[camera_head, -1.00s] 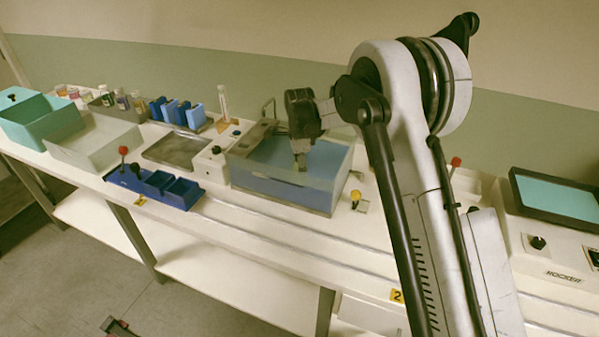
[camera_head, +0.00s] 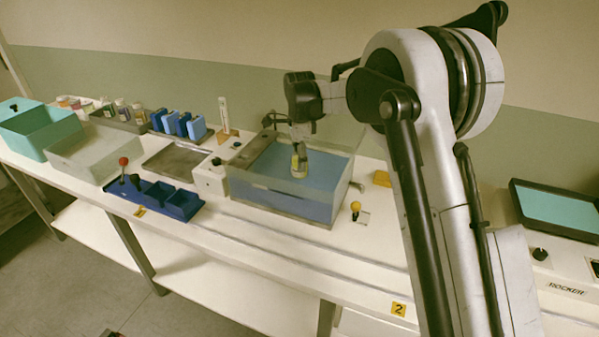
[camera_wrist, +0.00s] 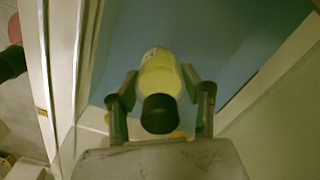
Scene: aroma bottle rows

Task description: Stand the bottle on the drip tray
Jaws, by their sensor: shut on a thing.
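A yellow bottle (camera_head: 299,162) with a black cap and a pale label hangs below my gripper (camera_head: 301,140) in the head view. In the wrist view, the bottle (camera_wrist: 160,75) lies between the two fingers of my gripper (camera_wrist: 160,95), with its cap towards the camera. My gripper is shut on it. The bottle is over or inside a clear-walled tank (camera_head: 270,200) with a blue interior; I cannot tell its height above the blue surface. A flat dark grey tray (camera_head: 177,163), which looks like the drip tray, lies bare to the left of the tank.
A white control box (camera_head: 209,180) stands between tank and grey tray. A blue caddy (camera_head: 182,206) with a red-knobbed lever is in front of the tray. Blue blocks (camera_head: 180,124) and a rack of small bottles (camera_head: 120,112) stand behind. A yellow knob (camera_head: 355,208) is right of the tank.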

